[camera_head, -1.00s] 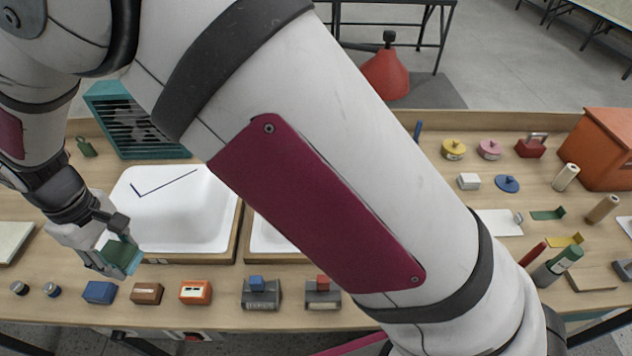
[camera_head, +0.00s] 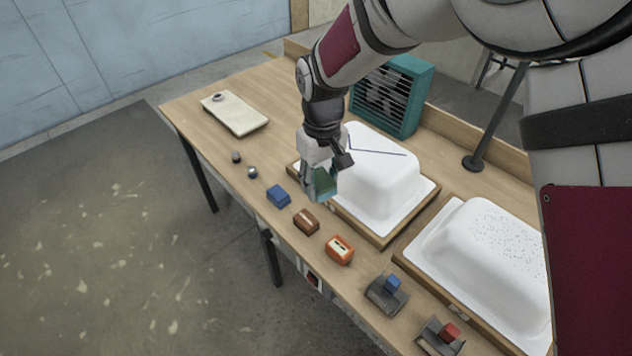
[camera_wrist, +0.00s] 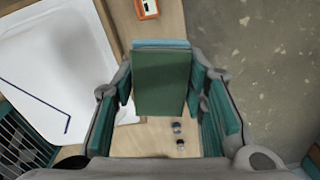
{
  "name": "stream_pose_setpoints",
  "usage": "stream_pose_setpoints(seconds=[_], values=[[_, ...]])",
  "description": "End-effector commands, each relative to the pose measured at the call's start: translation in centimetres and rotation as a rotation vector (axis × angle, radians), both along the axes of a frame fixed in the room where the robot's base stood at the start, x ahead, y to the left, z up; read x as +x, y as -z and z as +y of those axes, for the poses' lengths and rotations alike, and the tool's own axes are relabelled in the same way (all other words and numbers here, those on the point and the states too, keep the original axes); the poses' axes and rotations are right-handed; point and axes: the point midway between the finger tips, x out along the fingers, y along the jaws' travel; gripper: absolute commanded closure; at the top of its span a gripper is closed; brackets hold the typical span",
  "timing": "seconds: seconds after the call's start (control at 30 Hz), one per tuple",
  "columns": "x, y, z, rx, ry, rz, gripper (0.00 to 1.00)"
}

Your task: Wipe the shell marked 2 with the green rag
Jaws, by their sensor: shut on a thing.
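My gripper (camera_head: 322,190) is shut on the green rag (camera_wrist: 160,84), a folded, block-like green piece with a light blue edge. The rag also shows below the fingers in the head view (camera_head: 325,187). My gripper is at the front left side of a white shell (camera_head: 375,178) that bears a bent dark blue line; whether the rag touches it I cannot tell. This shell also fills the left of the wrist view (camera_wrist: 55,60). A second white shell (camera_head: 492,250), with dark specks, lies to its right. No number is readable on either shell.
Blue (camera_head: 279,196), brown (camera_head: 306,221) and orange (camera_head: 339,249) blocks line the table's front edge, with two grey stands (camera_head: 387,293) farther right. A teal louvred box (camera_head: 398,95) stands behind the first shell. A pale slab (camera_head: 235,114) lies at the table's left end.

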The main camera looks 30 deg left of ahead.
Motion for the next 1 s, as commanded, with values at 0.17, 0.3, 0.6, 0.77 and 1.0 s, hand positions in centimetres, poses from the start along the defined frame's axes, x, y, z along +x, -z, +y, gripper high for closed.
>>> stream_pose_setpoints(seconds=[0.17,0.3,0.6,0.77,1.0], values=[[3.0,0.4,-2.7,0.0,0.084,0.0,0.87],[5.4,0.7,-5.3,-0.001,0.163,0.001,0.87],[10.2,1.5,-11.4,0.0,0.33,0.001,0.87],[12.3,1.9,-14.9,0.0,0.42,0.001,0.87],[15.1,2.4,-20.5,-0.001,0.555,0.001,0.87]])
